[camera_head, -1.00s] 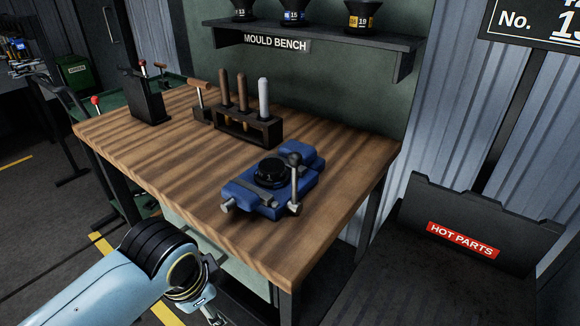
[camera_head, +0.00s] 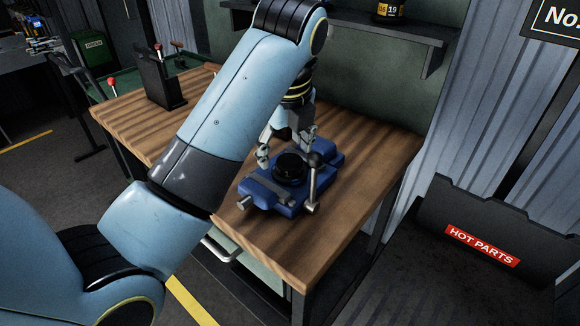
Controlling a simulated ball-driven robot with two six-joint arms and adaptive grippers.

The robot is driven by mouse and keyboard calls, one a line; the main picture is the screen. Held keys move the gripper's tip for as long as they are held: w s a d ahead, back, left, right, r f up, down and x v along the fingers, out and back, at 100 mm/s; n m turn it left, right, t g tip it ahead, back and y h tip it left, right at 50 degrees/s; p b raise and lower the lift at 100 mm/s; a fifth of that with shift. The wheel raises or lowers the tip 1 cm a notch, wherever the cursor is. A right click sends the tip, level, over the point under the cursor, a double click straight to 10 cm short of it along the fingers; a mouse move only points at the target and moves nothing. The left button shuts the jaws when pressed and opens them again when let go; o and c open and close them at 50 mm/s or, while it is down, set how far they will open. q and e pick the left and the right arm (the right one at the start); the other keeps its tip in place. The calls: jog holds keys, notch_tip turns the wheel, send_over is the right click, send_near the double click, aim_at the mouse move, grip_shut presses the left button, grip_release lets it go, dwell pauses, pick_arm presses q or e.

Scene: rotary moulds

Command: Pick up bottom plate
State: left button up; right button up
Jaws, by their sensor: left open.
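The round black piece (camera_head: 291,167), which may be the bottom plate, sits in the blue vise (camera_head: 268,193) on the wooden bench. My left gripper (camera_head: 286,146) is open, pointing down just above and behind the black piece. Its fingers are spread to either side and look empty. Whether a finger touches the vise or the piece cannot be told. My right gripper is not in view.
The wooden bench (camera_head: 350,200) has bare surface around the vise. My left arm hides the tool rack area. A black stand (camera_head: 163,88) is at the back left. A shelf (camera_head: 400,28) hangs above. A dark HOT PARTS bin (camera_head: 440,215) stands at the right.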

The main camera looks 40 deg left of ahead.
aim_at(290, 161)
pick_arm(q)
jog(key=w+m+b, duration=0.3)
jog(key=m, duration=0.1)
jog(key=shift+w+a+f, duration=0.1)
jog(key=shift+w+f, duration=0.2)
jog(key=shift+w, duration=0.05)
jog(key=x, duration=0.7)
jog(key=shift+a+r, duration=0.1)
jog(key=shift+a, duration=0.15)
jog(key=shift+r, duration=0.1)
jog(key=c, duration=1.2)
notch_tip(290, 161, up, 9)
jog(key=shift+r+p, duration=0.1)
jog(key=shift+p, duration=0.65)
jog(key=shift+r, duration=0.45)
